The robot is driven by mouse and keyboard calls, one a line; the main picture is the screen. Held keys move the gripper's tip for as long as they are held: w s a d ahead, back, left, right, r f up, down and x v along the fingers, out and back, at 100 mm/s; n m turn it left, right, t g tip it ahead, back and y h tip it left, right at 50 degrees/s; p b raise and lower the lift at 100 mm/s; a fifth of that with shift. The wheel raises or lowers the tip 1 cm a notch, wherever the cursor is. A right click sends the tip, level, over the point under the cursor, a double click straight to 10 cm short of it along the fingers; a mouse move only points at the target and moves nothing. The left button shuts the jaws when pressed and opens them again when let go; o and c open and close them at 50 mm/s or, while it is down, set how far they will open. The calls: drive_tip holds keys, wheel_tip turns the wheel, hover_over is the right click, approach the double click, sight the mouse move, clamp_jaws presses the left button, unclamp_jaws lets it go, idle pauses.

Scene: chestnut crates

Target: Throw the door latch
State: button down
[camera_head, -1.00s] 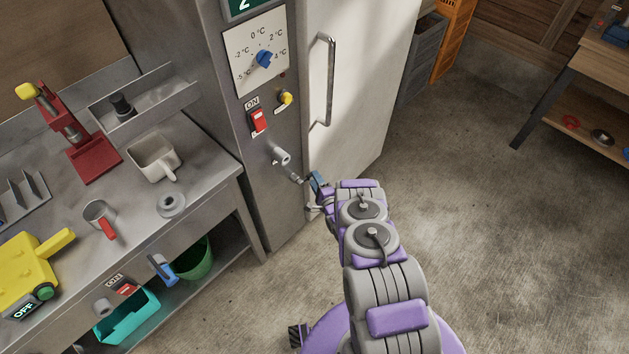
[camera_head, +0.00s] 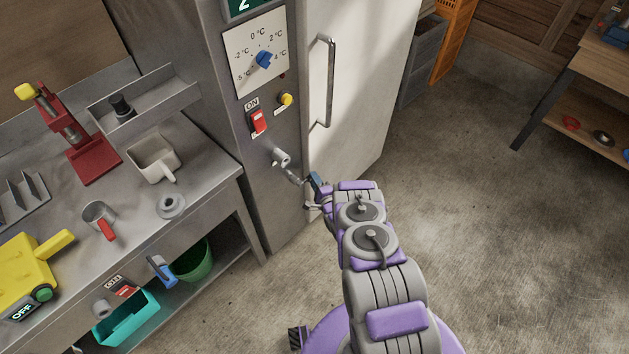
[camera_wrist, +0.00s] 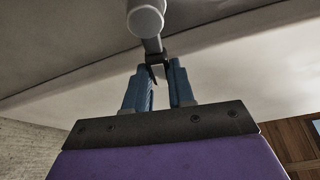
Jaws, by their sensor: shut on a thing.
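The door latch (camera_head: 281,157) is a light grey round knob with a short lever, low on the grey cabinet panel beside the white door (camera_head: 345,90). Its lever points down and right towards the door edge. My gripper (camera_head: 308,181) is at the lever's end, partly hidden by my own wrist. In the wrist view, the latch knob (camera_wrist: 146,20) is at the top centre, and its stem runs down between the blue fingers. My gripper (camera_wrist: 159,70) is shut on the dark end of this lever. The door looks closed.
The door's vertical metal handle (camera_head: 329,80) stands out above my gripper. A red switch (camera_head: 258,121), a yellow knob (camera_head: 286,99) and a blue dial (camera_head: 263,59) are on the panel. The steel counter (camera_head: 205,195) is at left. Open floor lies at right.

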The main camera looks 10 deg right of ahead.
idle(0.4)
drive_tip(key=shift+r+n+t, duration=0.4)
drive_tip(key=shift+r+n, duration=0.05)
drive_tip(key=shift+n, duration=0.55)
drive_tip(key=c, duration=1)
unclamp_jaws()
drive_tip(key=shift+o, duration=0.2)
